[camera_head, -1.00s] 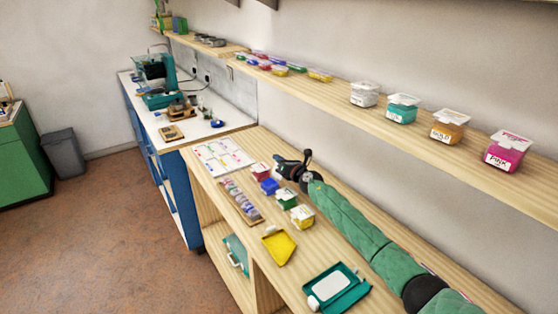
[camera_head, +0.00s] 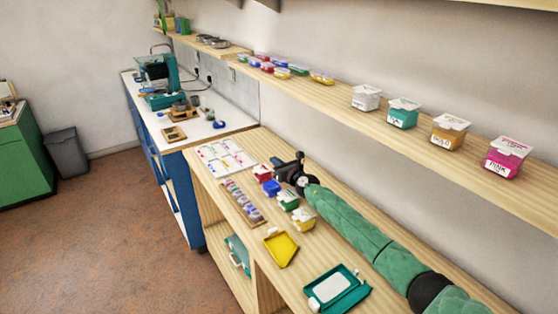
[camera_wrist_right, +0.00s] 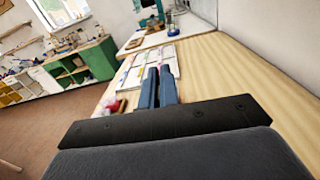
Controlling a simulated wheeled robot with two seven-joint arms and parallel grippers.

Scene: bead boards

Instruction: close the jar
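Four small jars stand in a row on the wooden bench: a red jar (camera_head: 262,174), a blue jar (camera_head: 271,187), a green jar (camera_head: 288,201) and a yellow jar (camera_head: 303,219). Pale lids show on some; how far each is closed is too small to tell. My right gripper (camera_head: 281,164) is just right of the red jar, apart from it. In the right wrist view, its two blue fingers (camera_wrist_right: 158,75) lie together with nothing seen between them. The red jar (camera_wrist_right: 116,106) shows there left of the fingers, partly hidden. My left gripper is out of view.
The shelf above holds white (camera_head: 366,98), teal (camera_head: 403,113), gold (camera_head: 448,132) and pink (camera_head: 507,158) jars. A bead tray (camera_head: 243,202), a white sheet (camera_head: 224,157), a yellow tray (camera_head: 281,248) and a teal case (camera_head: 337,288) lie on the bench.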

